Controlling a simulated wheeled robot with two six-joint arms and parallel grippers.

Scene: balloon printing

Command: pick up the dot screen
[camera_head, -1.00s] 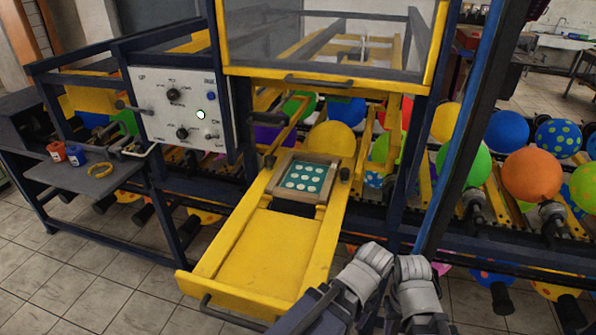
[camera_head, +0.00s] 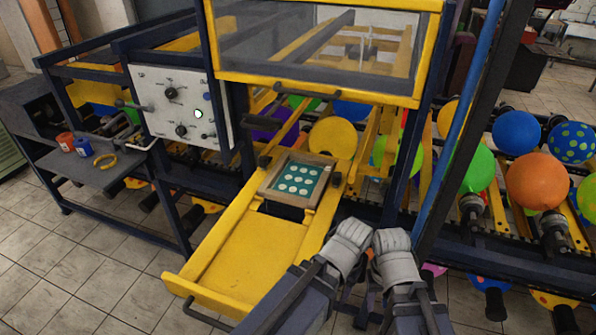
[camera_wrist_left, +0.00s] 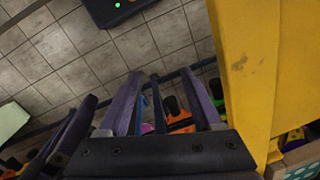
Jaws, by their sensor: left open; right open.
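The dot screen (camera_head: 296,180) is a teal panel with pale dots in a wooden frame. It lies at the upper end of the yellow sliding tray (camera_head: 252,250) in the head view. Its edge shows at the lower right corner of the left wrist view (camera_wrist_left: 304,172). My right gripper (camera_head: 372,236) has grey padded fingers, open and empty, to the lower right of the screen and apart from it. My left gripper (camera_wrist_left: 163,85) is open and empty in the left wrist view, to the left of a yellow part.
A yellow-framed clear cover (camera_head: 320,78) hangs above the tray's far end. A control panel (camera_head: 182,108) stands at left, with a side shelf (camera_head: 95,172) holding small cups and a yellow ring. Balloons (camera_head: 536,178) line the right. A dark blue post rises right of the tray.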

